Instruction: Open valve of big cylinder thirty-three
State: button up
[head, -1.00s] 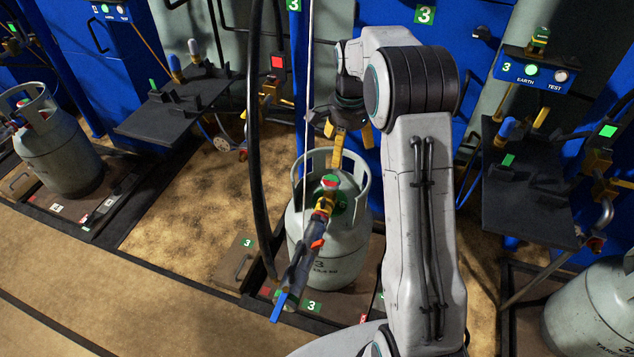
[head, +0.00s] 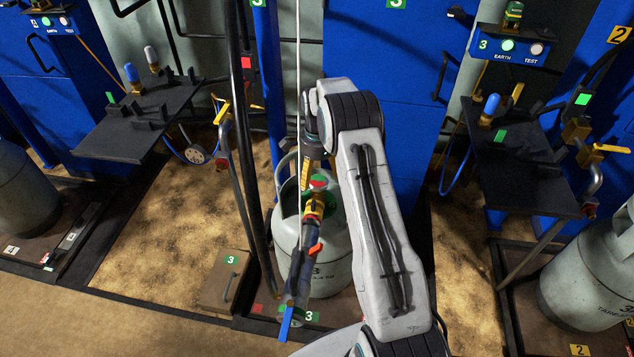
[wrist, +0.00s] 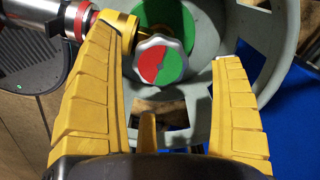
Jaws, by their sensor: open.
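The big grey cylinder (head: 325,272), with a 3 on its body, stands on the platform at the centre of the head view. Its valve knob (head: 318,182) is half red, half green. In the wrist view the knob (wrist: 160,62) lies between the two yellow fingers of my gripper (wrist: 165,42), which is open. The left finger is close to the brass valve body (wrist: 118,30); I cannot tell if it touches. In the head view my arm partly hides the cylinder, and only part of my gripper (head: 305,172) shows behind the valve.
A filling head with a blue lever (head: 286,325) is attached at the valve and hangs to the front. A dark hose (head: 243,130) and a thin cable rise beside it. Black shelves stand left (head: 135,125) and right (head: 520,165). The cylinder's collar (wrist: 262,75) surrounds the valve.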

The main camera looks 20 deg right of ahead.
aim_at(317, 181)
jog(key=shift+f+b, duration=0.3)
jog(key=shift+f, duration=1.3)
jog(key=shift+c, duration=0.4)
jog(key=c, duration=1.1)
